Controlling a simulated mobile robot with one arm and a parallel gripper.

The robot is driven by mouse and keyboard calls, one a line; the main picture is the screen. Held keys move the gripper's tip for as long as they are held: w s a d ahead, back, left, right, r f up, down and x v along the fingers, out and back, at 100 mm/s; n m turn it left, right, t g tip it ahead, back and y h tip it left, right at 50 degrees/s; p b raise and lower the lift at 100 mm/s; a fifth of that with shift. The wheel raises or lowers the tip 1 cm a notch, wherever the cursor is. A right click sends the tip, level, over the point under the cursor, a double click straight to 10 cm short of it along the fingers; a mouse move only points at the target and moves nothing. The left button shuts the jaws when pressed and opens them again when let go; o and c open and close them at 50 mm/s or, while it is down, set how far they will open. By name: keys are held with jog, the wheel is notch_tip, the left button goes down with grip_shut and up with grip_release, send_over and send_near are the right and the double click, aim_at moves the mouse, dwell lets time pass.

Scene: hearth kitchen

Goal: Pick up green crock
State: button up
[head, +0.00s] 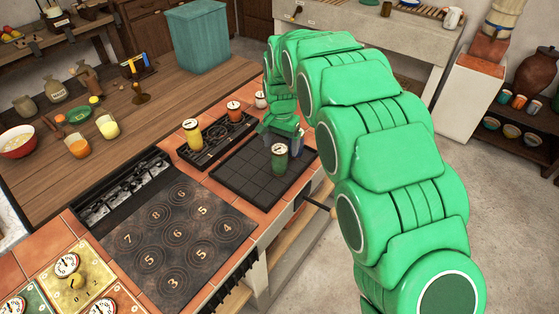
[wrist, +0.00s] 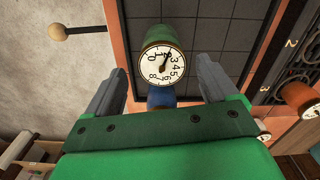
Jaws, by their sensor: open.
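The green crock (head: 280,162) stands upright on a dark gridded plate (head: 239,178) set in the tiled counter, with a pale dial on its top. In the wrist view the green crock (wrist: 160,32) shows its white numbered dial. It sits between and slightly beyond the two grey fingers of my gripper (wrist: 161,75), which is open and empty. In the head view my gripper (head: 280,130) is close behind and above the crock. A small blue part shows below the dial; I cannot tell what it belongs to.
A yellow crock (head: 193,136) and an orange crock (head: 234,113) stand on the ornate black grate (head: 214,143) behind the plate. A numbered dark hotplate (head: 180,240) lies to the left. A ball-ended handle (wrist: 78,32) sticks out at the counter's edge.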

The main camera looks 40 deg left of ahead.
aim_at(279, 156)
jog(key=shift+s+a+f, duration=0.1)
jog(key=shift+s+f, duration=0.1)
jog(key=shift+f, duration=1.1)
jog(key=shift+s+a+f, duration=0.1)
jog(key=shift+s+f, duration=0.05)
jog(key=shift+f, duration=1.1)
jog(key=shift+d, duration=0.1)
jog(key=shift+c, duration=0.2)
jog(key=c, duration=1.4)
jog(key=shift+r, duration=1.55)
jog(key=shift+s+d+r, duration=0.1)
jog(key=shift+d+r, duration=0.05)
jog(key=shift+r, duration=0.1)
jog(key=s+d+r, duration=0.9)
jog(key=d, duration=0.1)
jog(key=shift+r, duration=0.25)
